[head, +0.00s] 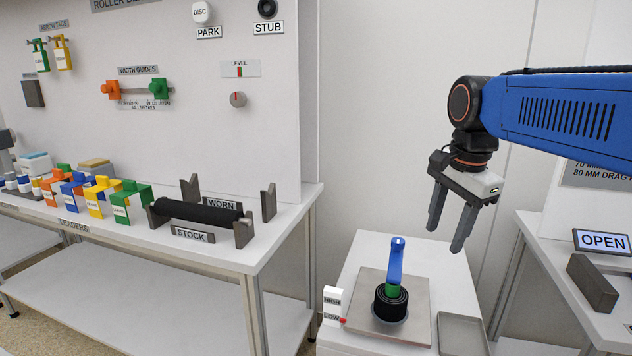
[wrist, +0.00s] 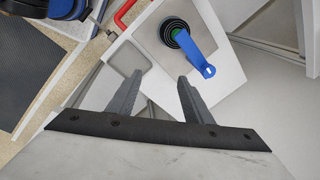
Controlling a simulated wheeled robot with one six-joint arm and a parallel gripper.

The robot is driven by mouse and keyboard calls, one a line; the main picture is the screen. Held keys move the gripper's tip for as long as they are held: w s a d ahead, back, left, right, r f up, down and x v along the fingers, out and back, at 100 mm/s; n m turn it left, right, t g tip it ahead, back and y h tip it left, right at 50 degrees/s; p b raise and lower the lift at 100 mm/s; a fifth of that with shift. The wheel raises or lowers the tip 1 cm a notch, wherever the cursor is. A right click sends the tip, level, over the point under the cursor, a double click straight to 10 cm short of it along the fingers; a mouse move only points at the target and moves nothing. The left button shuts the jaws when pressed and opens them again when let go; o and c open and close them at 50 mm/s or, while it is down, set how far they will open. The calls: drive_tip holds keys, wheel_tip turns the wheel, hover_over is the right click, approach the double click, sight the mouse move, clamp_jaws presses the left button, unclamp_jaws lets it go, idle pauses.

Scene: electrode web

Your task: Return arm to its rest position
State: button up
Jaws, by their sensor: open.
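My gripper (head: 452,224) hangs from my blue arm at the right of the head view, fingers pointing down and spread apart. Nothing is between the fingers. It is above and to the right of a black roll (head: 391,301) with a green core and an upright blue handle (head: 396,262). The roll stands on a grey plate on a white stand (head: 449,273). In the wrist view, my gripper (wrist: 158,84) is open and empty, and the roll (wrist: 174,30) with its blue handle (wrist: 199,56) lies beyond the fingertips, apart from them.
A shallow grey tray (head: 462,333) sits beside the plate. An OPEN sign (head: 602,241) and a dark block (head: 592,283) stand on the right bench. White wall is behind my gripper.

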drive_tip(key=s+d+f+n+t, duration=0.2)
drive_tip(key=s+f+n, duration=1.1)
drive_tip(key=s+f, duration=0.4)
drive_tip(key=shift+s+d+f+n+t, duration=0.25)
drive_tip(key=shift+s+d+n+t, duration=0.05)
drive_tip(key=shift+d, duration=0.1)
